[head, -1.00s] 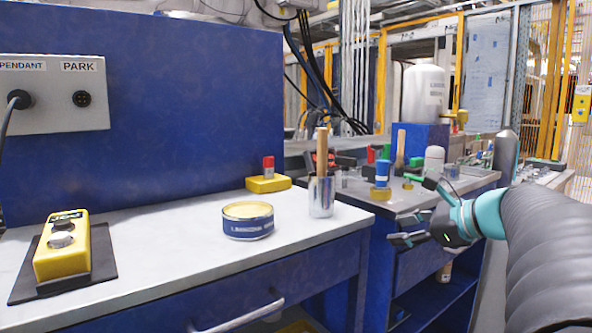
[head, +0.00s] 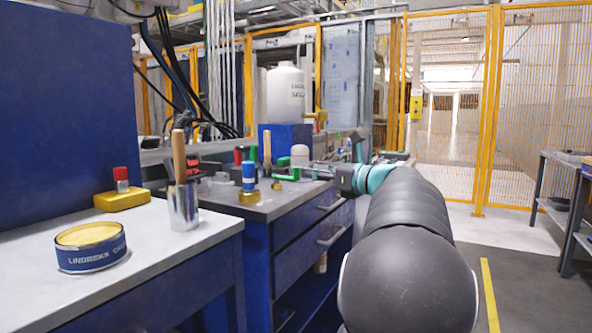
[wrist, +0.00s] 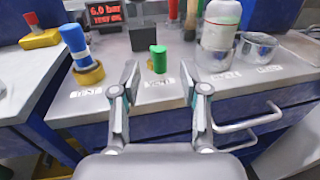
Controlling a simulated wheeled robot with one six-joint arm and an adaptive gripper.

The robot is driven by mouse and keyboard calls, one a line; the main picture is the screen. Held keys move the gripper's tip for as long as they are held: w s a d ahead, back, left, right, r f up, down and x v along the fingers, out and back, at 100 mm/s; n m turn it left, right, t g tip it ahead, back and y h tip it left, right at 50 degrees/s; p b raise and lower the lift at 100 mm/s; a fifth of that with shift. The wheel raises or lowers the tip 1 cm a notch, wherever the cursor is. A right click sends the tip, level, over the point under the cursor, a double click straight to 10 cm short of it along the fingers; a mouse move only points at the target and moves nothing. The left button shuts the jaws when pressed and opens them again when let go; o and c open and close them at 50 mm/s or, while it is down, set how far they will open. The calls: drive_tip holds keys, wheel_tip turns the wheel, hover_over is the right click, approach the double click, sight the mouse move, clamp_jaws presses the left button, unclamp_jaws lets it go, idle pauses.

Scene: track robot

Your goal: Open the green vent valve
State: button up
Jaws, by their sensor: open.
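The green vent valve handle (wrist: 158,60) stands out above the bench in the wrist view, behind a VENT label and over a brass-coloured base. In the head view the green handle (head: 288,176) shows as a bar reaching right from the small brass body, towards my gripper. My gripper (wrist: 163,75) is open and empty, with one finger on each side of the handle in the picture. The handle appears slightly beyond the fingertips; I cannot tell whether they touch it. In the head view my gripper (head: 318,173) is at the bench's right side.
A blue-handled valve (wrist: 76,45) on a brass base stands left, labelled TEST. A display (wrist: 105,12) reads 6.0 bar. Drawer handles (wrist: 245,122) jut from the bench front. Open floor lies right.

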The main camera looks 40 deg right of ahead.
sight(299, 169)
drive_tip(key=shift+w+a, duration=0.2)
drive_tip(key=shift+w, duration=0.85)
drive_tip(key=shift+w+a, duration=0.25)
drive_tip(key=shift+w, duration=0.75)
drive_tip(key=shift+w+a, duration=0.2)
drive_tip(key=shift+w, duration=0.85)
clamp_jaws()
